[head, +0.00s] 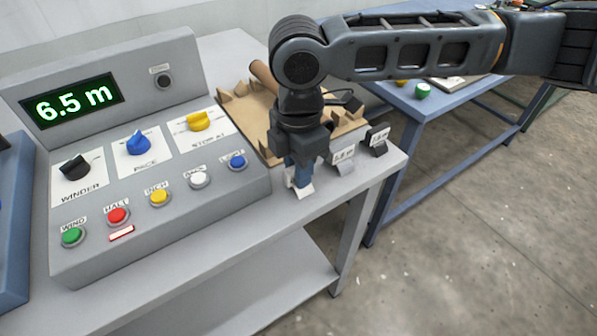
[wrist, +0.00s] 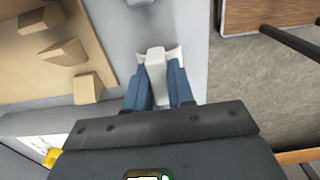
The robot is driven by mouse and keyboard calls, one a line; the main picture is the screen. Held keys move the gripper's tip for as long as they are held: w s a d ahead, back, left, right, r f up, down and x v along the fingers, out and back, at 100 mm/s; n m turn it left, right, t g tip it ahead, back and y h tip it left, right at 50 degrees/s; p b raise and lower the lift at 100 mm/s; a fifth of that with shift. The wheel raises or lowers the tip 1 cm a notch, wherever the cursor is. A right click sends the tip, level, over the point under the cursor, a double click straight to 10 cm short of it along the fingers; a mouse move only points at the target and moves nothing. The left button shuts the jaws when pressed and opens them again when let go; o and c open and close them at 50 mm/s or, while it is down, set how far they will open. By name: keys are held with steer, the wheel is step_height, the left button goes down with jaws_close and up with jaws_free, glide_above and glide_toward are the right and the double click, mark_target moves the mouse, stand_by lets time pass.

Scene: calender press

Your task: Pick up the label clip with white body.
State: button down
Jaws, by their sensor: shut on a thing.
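The label clip with the white body (wrist: 155,64) is between the two blue fingers of my gripper (wrist: 159,88) in the wrist view. The fingers are shut on it from both sides. In the head view my gripper (head: 300,177) points down at the grey table's front part, right of the control panel. There a pale part of the white clip (head: 303,192) shows below the fingertips; the rest is hidden behind them. I cannot tell whether the clip touches the table.
A light grey clip (head: 343,162) and a dark clip (head: 377,141) stand to the right on the table (head: 372,176). A wooden tray with blocks (head: 345,127) lies behind my gripper. The control panel (head: 150,167) with knobs and buttons is close on the left.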

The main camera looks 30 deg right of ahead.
steer(key=shift+r, duration=0.55)
step_height(320, 180, up, 3)
steer(key=shift+f+b, duration=0.1)
steer(key=shift+b, duration=0.2)
steer(key=s+d+r, duration=0.6)
steer(key=s+r, duration=0.1)
steer(key=s, duration=0.2)
steer(key=shift+s+d+b, duration=0.2)
steer(key=shift+s+b, duration=0.2)
steer(key=shift+b, duration=0.05)
